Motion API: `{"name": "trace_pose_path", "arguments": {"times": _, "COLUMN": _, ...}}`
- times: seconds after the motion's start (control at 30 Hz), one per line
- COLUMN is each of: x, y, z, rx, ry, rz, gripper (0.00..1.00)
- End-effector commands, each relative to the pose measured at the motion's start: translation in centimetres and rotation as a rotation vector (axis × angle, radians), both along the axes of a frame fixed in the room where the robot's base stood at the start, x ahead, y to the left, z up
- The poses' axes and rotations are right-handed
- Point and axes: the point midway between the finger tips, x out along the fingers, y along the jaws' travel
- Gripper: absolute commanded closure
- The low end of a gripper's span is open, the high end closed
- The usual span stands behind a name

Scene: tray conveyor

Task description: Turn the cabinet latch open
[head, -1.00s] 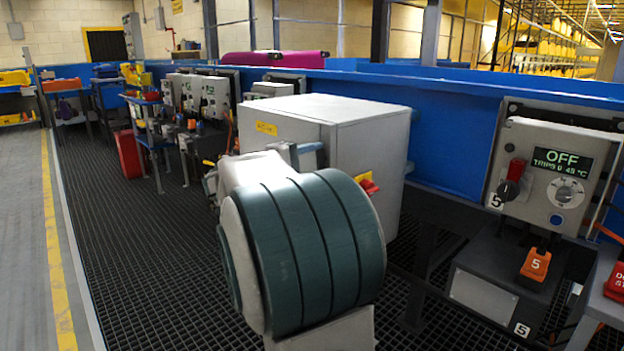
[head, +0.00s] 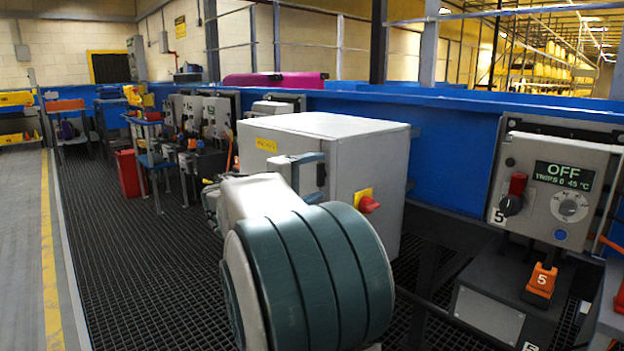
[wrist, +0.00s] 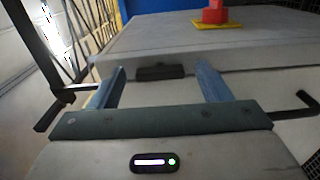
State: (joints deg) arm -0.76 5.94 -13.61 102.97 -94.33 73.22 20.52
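The grey cabinet (head: 375,152) stands in the middle of the head view. A red knob (head: 368,204) on a yellow plate sits on its right-hand face; the knob also shows at the top of the wrist view (wrist: 214,13). My gripper (head: 312,170) is by the cabinet's near vertical edge. In the wrist view its two blue-grey fingers (wrist: 163,84) are apart, with a small dark fitting (wrist: 162,72) on the cabinet between and beyond them. I cannot tell whether this fitting is the latch, or whether the fingers touch the cabinet. My wrist hides the cabinet's lower front.
A control panel (head: 548,185) reading OFF stands to the right, with an orange tag (head: 541,281) below it. A blue conveyor side (head: 452,140) runs behind the cabinet. A red bin (head: 127,175) and more panels stand at the left. The dark grating (head: 110,260) at left is clear.

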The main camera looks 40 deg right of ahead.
Motion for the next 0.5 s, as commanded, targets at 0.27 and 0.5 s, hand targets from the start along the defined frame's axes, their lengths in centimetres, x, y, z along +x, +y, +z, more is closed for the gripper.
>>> {"name": "trace_pose_path", "arguments": {"times": 0.27, "x": 0.0, "y": 0.3, "z": 0.1, "rx": 0.0, "ry": 0.001, "rz": 0.002, "gripper": 0.29}}
{"name": "trace_pose_path", "arguments": {"times": 0.5, "x": -0.2, "y": 4.0, "z": 0.3, "rx": -0.001, "ry": 0.002, "rz": 0.005, "gripper": 0.29}}
